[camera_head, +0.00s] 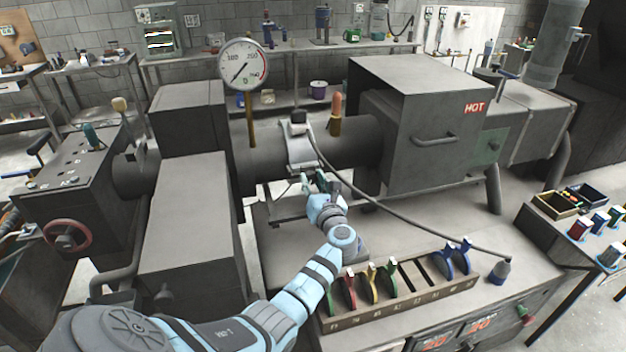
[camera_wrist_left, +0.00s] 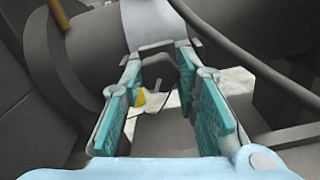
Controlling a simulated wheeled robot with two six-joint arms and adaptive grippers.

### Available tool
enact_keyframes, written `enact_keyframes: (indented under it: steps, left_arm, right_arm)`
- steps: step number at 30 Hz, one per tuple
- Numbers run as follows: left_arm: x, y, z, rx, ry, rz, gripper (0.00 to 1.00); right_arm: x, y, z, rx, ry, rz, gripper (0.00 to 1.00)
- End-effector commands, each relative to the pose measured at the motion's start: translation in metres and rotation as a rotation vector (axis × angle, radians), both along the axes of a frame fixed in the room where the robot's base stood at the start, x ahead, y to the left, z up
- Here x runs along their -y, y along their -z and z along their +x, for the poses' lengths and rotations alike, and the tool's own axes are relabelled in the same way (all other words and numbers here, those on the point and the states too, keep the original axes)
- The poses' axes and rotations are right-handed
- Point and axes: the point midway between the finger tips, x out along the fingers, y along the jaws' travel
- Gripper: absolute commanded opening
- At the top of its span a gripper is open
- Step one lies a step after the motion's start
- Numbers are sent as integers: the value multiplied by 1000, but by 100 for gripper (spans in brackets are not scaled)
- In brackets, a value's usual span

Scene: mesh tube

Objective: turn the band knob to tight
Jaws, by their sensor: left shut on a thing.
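The pale metal band (camera_head: 299,150) wraps the dark horizontal tube at the middle of the head view; it also shows at the top of the wrist view (camera_wrist_left: 155,22). The dark band knob (camera_wrist_left: 168,72) is under the band, between my finger ends; in the head view my gripper largely hides it. My left gripper (camera_head: 316,180) reaches up to the band's underside from the front. In the wrist view its teal-padded fingers (camera_wrist_left: 162,75) stand either side of the knob and are shut on it. A small yellow part (camera_wrist_left: 140,98) shows beside the left finger. The knob's setting cannot be read.
A black cable (camera_head: 400,212) runs from the band to the bench, right of my arm. A rack (camera_head: 405,300) of coloured clips stands in front. A dial gauge (camera_head: 243,65) rises left of the band. A heater box marked HOT (camera_head: 430,110) stands to the right.

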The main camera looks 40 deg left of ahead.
Motion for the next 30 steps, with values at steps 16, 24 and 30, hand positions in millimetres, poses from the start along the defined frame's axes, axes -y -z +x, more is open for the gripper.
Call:
enact_keyframes:
  steps: [16, 24, 30]
  left_arm:
    - [1, -1, 1, -250, 0, 173, 1]
    - [1, 0, 1, -271, 1, 188, 1]
    - [1, 0, 1, -271, 1, 188, 1]
  right_arm:
    - [0, -16, 0, 0, 0, 0, 40]
    - [0, -17, 0, 0, 0, 0, 40]
    - [0, -16, 0, 0, 0, 0, 40]
